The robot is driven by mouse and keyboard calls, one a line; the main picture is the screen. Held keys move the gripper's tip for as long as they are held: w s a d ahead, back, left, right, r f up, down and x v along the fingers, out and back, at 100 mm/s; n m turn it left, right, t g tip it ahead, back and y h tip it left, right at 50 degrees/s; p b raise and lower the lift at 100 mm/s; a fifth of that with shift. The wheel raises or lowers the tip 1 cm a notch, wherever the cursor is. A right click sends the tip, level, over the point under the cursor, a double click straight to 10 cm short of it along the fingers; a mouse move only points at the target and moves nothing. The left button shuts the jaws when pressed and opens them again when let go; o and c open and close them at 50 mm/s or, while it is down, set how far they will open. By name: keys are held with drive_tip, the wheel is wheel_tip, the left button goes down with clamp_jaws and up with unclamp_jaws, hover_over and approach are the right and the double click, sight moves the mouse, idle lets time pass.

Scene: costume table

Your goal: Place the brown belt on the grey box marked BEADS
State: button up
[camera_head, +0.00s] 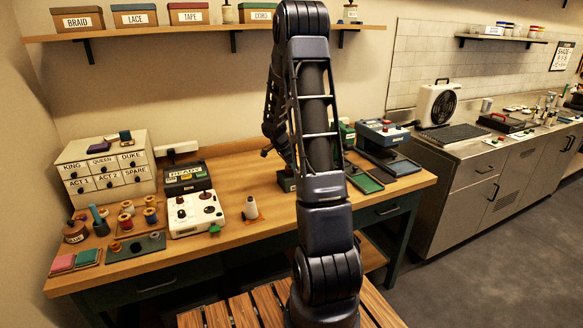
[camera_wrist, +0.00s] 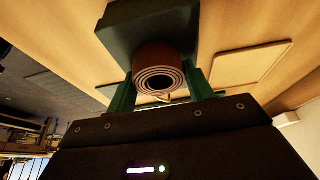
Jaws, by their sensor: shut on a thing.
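The brown belt (camera_wrist: 160,72) is a tight roll with its spiral end toward the wrist camera. My gripper (camera_wrist: 162,84) is shut on it, one green finger on each side. A dark grey-green box (camera_wrist: 148,25) is just beyond the roll in the wrist view; no marking shows on it, and I cannot tell whether the belt touches it. In the head view my arm hides the gripper and belt. A dark box (camera_head: 287,184) shows partly beside my arm on the bench. I cannot read BEADS on any box for certain.
Right of my arm are a green tray (camera_head: 366,183) and a blue machine (camera_head: 382,134). A shelf hangs above.

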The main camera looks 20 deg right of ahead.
drive_tip(key=o, duration=1.1)
drive_tip(key=shift+c, duration=0.2)
drive_tip(key=s+a+r+n+t+y, duration=0.15)
drive_tip(key=s+a+r, duration=0.25)
drive_tip(key=r, duration=0.5)
drive_tip(key=s+a+r+n+g+h, duration=0.1)
drive_tip(key=s+a+r+n, duration=0.2)
drive_tip(key=r, duration=0.6)
drive_tip(key=s+a+r+n+t+y, duration=0.1)
drive_tip(key=s+a+r+n, duration=0.1)
drive_tip(key=s, duration=0.7)
drive_tip(key=s+a+r+n+t+y, duration=0.1)
drive_tip(key=s+a+r+n, duration=0.1)
drive_tip(key=s+a+n, duration=0.3)
drive_tip(key=s+a+r+n+t+y, duration=0.2)
drive_tip(key=s+a+n, duration=0.2)
drive_tip(key=s, duration=1)
drive_tip(key=shift+r+n, duration=0.15)
drive_tip(key=shift+n, duration=1.1)
drive_tip(key=shift+s, duration=0.1)
